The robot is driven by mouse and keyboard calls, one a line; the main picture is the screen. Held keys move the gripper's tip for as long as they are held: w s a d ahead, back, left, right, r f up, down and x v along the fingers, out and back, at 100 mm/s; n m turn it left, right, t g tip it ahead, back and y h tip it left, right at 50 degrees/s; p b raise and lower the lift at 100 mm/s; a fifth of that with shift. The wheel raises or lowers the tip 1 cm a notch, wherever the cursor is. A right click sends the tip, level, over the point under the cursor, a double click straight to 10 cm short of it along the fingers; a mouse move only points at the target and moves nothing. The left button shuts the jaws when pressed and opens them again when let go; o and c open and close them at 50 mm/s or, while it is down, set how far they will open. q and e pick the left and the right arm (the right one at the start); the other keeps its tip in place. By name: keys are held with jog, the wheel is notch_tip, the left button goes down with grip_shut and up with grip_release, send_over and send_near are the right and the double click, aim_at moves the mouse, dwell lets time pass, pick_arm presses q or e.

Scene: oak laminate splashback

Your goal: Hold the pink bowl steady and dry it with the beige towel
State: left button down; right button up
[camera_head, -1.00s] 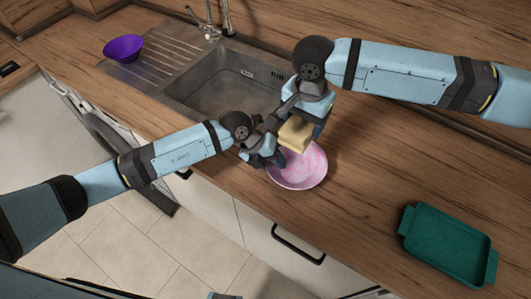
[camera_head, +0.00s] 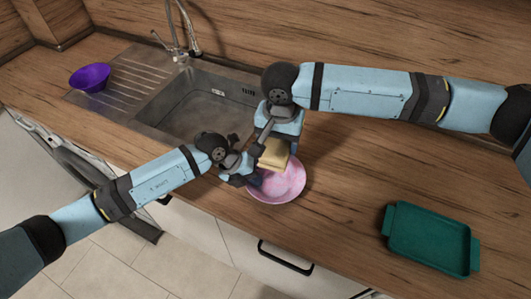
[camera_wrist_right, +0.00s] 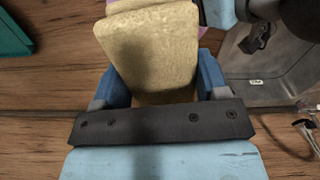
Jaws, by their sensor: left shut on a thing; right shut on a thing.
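The pink bowl (camera_head: 283,185) sits on the wooden counter just right of the sink, near the front edge. My left gripper (camera_head: 254,181) is shut on the bowl's left rim. My right gripper (camera_head: 273,146) is shut on the folded beige towel (camera_head: 274,155), just above the bowl's back part. In the right wrist view the towel (camera_wrist_right: 150,50) fills the space between the blue fingers of my right gripper (camera_wrist_right: 155,80) and hides most of the bowl. A small pink patch of the bowl (camera_wrist_right: 205,15) shows behind it. I cannot tell whether the towel touches the bowl.
The steel sink (camera_head: 190,105) with a tap (camera_head: 177,30) lies to the left. A purple bowl (camera_head: 90,77) stands on its drainboard. A green tray (camera_head: 430,240) lies on the counter at the right. The counter between bowl and tray is clear.

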jog(key=f+n, duration=0.1)
jog(key=f, duration=0.1)
jog(key=d+f+n, duration=0.1)
jog(key=f+n, duration=0.1)
jog(key=shift+f, duration=2.55)
jog(key=shift+f, duration=0.15)
jog(key=shift+f, duration=0.45)
jog(key=shift+a, duration=0.1)
jog(key=shift+a, duration=0.5)
jog(key=shift+d, duration=0.1)
